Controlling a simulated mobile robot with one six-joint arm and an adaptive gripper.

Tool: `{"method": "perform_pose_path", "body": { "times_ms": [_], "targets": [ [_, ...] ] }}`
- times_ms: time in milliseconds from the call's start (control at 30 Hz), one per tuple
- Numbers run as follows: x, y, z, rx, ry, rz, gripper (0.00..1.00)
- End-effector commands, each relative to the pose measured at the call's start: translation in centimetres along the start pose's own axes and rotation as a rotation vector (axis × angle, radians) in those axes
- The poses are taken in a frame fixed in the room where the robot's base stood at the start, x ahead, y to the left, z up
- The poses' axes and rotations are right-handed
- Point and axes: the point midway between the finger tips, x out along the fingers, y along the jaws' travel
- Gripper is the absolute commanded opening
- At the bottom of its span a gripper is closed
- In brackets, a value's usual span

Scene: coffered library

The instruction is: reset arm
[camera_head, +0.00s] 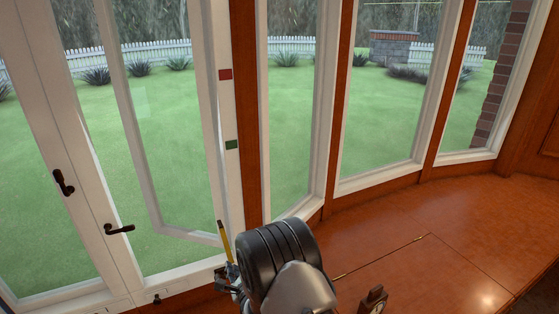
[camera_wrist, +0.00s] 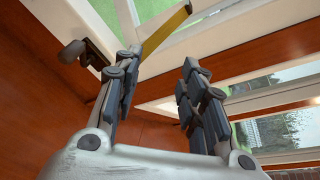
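My gripper (camera_wrist: 157,62) is in the wrist view with its two dark jointed fingers apart and nothing seen between them. In the head view my gripper (camera_head: 226,277) is low in the middle, in front of the window frame, partly hidden by my dark wrist. A thin yellow bar with a dark end (camera_head: 226,242) stands up beside it. In the wrist view the yellow bar (camera_wrist: 165,33) shows beside the left finger; I cannot tell whether they touch.
A white casement window (camera_head: 150,195) at left stands ajar, with dark handles (camera_head: 119,229) on its frames. A wooden window seat (camera_head: 430,235) runs along the right. In the wrist view, a dark handle (camera_wrist: 85,50) is left of the fingers.

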Motion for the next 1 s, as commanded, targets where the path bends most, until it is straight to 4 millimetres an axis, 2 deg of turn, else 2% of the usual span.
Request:
{"method": "perform_pose_path", "body": {
  "times_ms": [33,167,267,367,500,567,733,867,1000],
  "targets": [
    [-0.3,-3.0,1.1,-0.081,0.027,0.009,0.38],
    [-2.3,-8.4,2.4,-0.309,0.104,0.079,0.38],
    [-4.8,-12.1,3.1,-0.483,0.152,0.146,0.38],
    [-8.2,-15.4,3.6,-0.656,0.189,0.223,0.38],
    [-14.0,-19.1,3.9,-0.894,0.218,0.346,0.38],
    [-16.8,-20.4,3.9,-0.993,0.222,0.404,0.38],
    [-25.7,-22.4,3.6,-1.265,0.206,0.581,0.38],
    [-33.0,-22.7,3.1,-1.462,0.162,0.726,0.38],
    [-40.7,-21.6,2.4,-1.65,0.081,0.884,0.38]
  ]
}}
